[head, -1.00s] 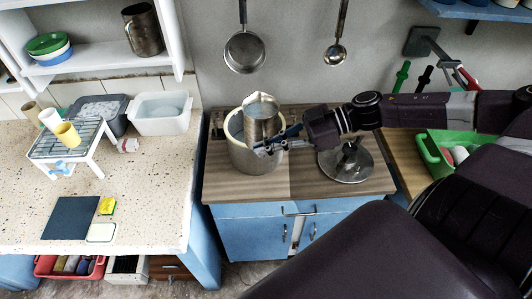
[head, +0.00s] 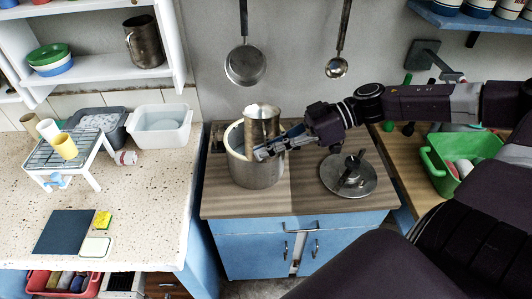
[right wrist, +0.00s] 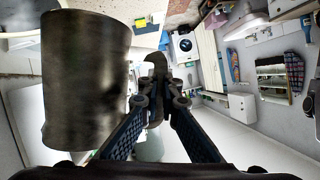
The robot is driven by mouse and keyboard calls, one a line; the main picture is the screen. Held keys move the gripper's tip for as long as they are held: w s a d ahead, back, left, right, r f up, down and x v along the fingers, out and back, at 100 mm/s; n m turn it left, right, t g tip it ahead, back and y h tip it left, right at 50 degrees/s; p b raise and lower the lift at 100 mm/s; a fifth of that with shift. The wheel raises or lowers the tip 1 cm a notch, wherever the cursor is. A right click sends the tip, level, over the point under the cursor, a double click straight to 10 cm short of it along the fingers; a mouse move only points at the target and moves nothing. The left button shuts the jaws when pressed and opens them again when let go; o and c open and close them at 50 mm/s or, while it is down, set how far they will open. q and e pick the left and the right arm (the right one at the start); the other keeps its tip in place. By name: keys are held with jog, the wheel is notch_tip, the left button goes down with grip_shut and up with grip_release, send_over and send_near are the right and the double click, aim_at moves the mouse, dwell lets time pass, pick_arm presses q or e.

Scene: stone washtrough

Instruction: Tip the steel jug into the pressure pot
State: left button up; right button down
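The steel jug (head: 262,123) is a worn metal cylinder, held over the mouth of the pressure pot (head: 256,174). It looks close to upright, and its lower part is hidden by the gripper and pot. The pot is a wide steel vessel with a pale rim, open, on the wooden cabinet top. My right gripper (head: 264,152) comes from the right and is shut on the jug's handle. In the right wrist view the jug (right wrist: 85,80) fills the left side, and the fingers (right wrist: 160,98) close on the dark handle. My left gripper is not in view.
A round metal lid with a dark handle (head: 348,176) lies right of the pot on the cabinet top (head: 225,208). A green crate (head: 435,160) stands further right. A ladle (head: 337,67) and pan (head: 245,66) hang behind. Another metal jug (head: 144,42) stands on the shelf.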

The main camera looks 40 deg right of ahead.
aim_at(267, 134)
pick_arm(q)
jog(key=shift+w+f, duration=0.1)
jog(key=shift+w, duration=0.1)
pick_arm(e)
jog(key=shift+w+r, duration=0.1)
jog(key=shift+r, duration=0.15)
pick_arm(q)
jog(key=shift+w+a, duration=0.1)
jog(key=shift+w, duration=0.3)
pick_arm(e)
jog(key=shift+r, duration=0.1)
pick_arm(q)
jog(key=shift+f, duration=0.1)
pick_arm(e)
jog(key=shift+w+r+m+b, duration=0.1)
jog(key=shift+r+m+b, duration=0.15)
jog(key=shift+b, duration=0.65)
jog(key=shift+w+d+r+m+g+y+b, duration=0.15)
jog(key=shift+r+m+g+y+b, duration=0.25)
jog(key=shift+b, duration=0.4)
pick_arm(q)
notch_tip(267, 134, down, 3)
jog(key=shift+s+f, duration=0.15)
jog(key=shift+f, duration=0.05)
pick_arm(e)
jog(key=shift+r, duration=0.15)
jog(key=shift+r+m, duration=0.1)
jog(key=shift+m, duration=0.15)
